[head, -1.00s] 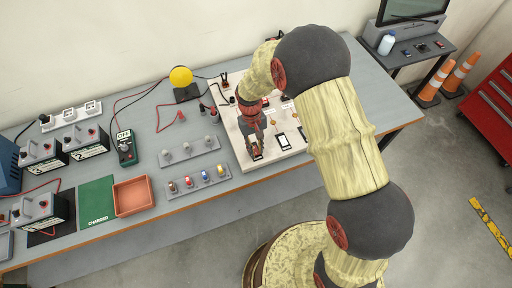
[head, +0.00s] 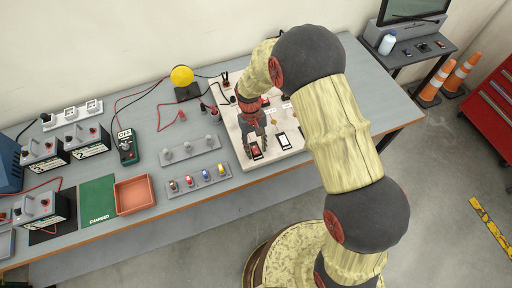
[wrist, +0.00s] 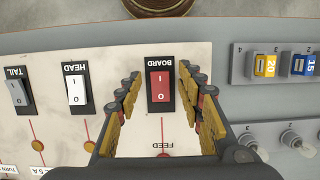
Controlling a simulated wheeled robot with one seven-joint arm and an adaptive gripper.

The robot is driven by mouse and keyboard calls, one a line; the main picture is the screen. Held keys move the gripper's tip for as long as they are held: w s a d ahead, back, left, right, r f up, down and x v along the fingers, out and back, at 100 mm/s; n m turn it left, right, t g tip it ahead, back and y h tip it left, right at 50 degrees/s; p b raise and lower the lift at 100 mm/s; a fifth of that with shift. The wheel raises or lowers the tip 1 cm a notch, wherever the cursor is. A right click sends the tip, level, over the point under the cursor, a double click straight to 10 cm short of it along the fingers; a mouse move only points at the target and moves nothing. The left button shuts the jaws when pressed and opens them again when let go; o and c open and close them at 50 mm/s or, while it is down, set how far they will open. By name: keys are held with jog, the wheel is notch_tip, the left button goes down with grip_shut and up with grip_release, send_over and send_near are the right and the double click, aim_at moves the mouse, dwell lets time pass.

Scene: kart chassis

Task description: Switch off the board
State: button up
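The red rocker switch (wrist: 160,87) labelled BOARD sits in a black frame on the white panel (wrist: 130,55) in the wrist view. It also shows in the head view (head: 256,149). My gripper (wrist: 160,80) is open, with one finger on each side of the switch and nothing between them but the switch in sight. In the head view my gripper (head: 254,134) is over the panel's front part, just behind the switch. Whether the fingers touch the panel, and which side of the rocker is pressed, I cannot tell.
White HEAD (wrist: 76,88) and grey TAIL (wrist: 18,93) switches stand left of it in the wrist view. A grey fuse strip (wrist: 240,65) lies right. A yellow lamp (head: 181,75), a green meter (head: 125,147) and an orange tray (head: 133,194) share the bench.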

aim_at(256, 150)
jog(key=v, duration=1.2)
dwell(0.3)
jog(key=s+d+r+m+t+b, duration=0.1)
jog(key=s+d+r+t+b, duration=0.3)
jog(key=s+d+r, duration=0.3)
jog(key=s+d+r+m+t+b, duration=0.2)
jog(key=s+d+r+t+b, duration=0.2)
jog(key=s+d+r, duration=0.4)
jog(key=s+r, duration=0.2)
jog(key=s, duration=0.5)
jog(key=shift+s+y, duration=0.25)
jog(key=shift+y, duration=0.15)
